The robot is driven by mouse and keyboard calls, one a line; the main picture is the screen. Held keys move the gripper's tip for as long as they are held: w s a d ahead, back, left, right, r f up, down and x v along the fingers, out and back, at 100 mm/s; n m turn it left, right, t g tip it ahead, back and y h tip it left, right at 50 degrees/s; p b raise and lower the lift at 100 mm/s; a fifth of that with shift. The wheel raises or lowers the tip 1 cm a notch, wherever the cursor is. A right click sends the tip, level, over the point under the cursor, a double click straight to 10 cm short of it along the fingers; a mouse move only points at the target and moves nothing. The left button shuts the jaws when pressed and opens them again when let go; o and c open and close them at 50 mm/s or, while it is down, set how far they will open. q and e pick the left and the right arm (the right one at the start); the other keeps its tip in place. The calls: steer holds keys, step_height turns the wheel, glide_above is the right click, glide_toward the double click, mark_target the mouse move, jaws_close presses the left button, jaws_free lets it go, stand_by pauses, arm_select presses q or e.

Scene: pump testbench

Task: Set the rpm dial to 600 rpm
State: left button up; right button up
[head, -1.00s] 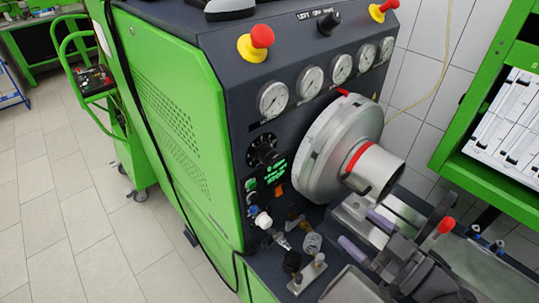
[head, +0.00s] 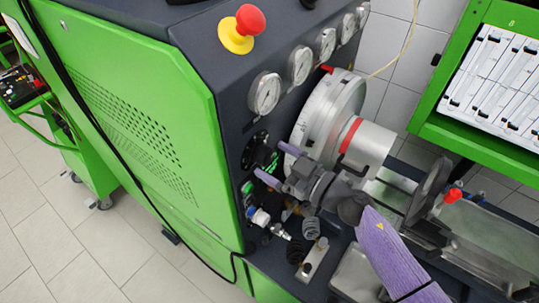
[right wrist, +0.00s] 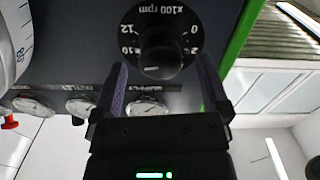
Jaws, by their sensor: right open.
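The rpm dial is a black knob (right wrist: 162,50) on the dark panel, with an "x100 rpm" scale that appears upside down in the right wrist view. 0, 2, 10 and 12 are legible; the gripper side of the scale is hidden. A small pale mark shows on the knob's lower edge, but I cannot tell its exact reading. In the head view the dial (head: 257,141) is partly covered. My right gripper (head: 270,160) is open, its purple fingers pointing at the panel and spread to either side of the knob, with no clear contact. My left gripper is out of view.
Round gauges (head: 265,93) line the panel above the dial. A red-and-yellow emergency button (head: 243,28) sits on top. A large metal drum (head: 330,110) juts out close to the right of the dial. Fittings and a coil (head: 311,228) stand below my right gripper.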

steer(key=shift+w+a, duration=0.35)
steer(key=shift+a, duration=0.15)
steer(key=shift+c, duration=0.2)
steer(key=c, duration=1.2)
steer(key=shift+c, duration=0.2)
